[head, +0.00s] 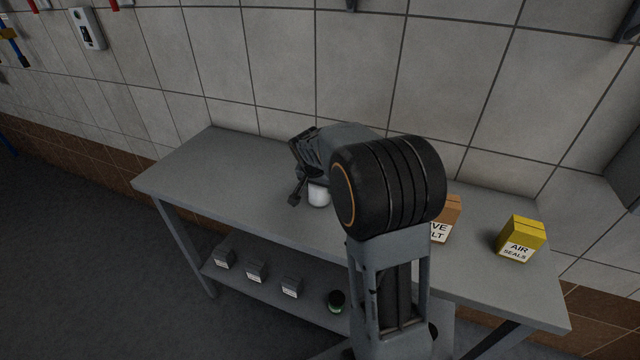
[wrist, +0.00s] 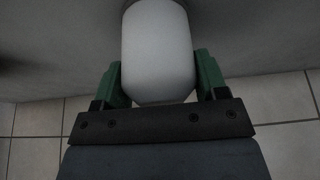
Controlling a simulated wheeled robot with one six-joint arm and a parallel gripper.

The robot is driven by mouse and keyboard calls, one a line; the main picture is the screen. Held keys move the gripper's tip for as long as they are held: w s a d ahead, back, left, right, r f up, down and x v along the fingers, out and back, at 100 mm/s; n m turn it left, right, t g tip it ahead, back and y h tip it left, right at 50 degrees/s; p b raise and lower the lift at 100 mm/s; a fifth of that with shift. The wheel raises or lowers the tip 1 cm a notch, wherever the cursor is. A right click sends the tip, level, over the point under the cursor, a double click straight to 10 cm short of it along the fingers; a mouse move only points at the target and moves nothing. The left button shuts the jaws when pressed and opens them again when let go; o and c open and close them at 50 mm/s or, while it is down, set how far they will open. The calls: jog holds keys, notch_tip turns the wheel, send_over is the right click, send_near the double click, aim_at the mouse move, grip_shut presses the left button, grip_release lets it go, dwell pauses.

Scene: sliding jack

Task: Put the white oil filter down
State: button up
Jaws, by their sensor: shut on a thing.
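The white oil filter (head: 319,194) is at the grey workbench top (head: 190,178), left of my arm in the head view. In the wrist view the filter (wrist: 158,55) fills the space between my gripper's green fingers. My gripper (wrist: 160,85) is shut on the filter, with one finger on each side. In the head view the gripper (head: 305,185) is partly hidden behind my arm. The filter looks upright and close to the bench surface; I cannot tell whether it touches it.
A brown box (head: 447,215) and a yellow "AIR SEALS" box (head: 520,238) stand on the right of the bench. Several small grey boxes (head: 256,272) and a dark green-banded can (head: 336,301) are on the lower shelf. The bench's left end is clear. A tiled wall (head: 300,70) stands behind.

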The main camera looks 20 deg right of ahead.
jog(key=shift+r, duration=0.1)
jog(key=o, duration=1.1)
jog(key=shift+r, duration=0.15)
jog(key=v, duration=1)
jog(key=s+a+f+n+y, duration=0.1)
jog(key=s+a+f+n, duration=0.1)
jog(key=s, duration=0.4)
jog(key=s+a+f+n+y, duration=0.1)
jog(key=s+a+f+n, duration=0.1)
jog(key=s, duration=0.5)
jog(key=s+a+f+n+y, duration=0.1)
jog(key=s+a+f+n, duration=0.1)
jog(key=s+a+n, duration=0.2)
jog(key=s+n, duration=0.1)
jog(key=s, duration=0.1)
jog(key=shift+s+a+n, duration=0.25)
jog(key=shift+a+n, duration=0.05)
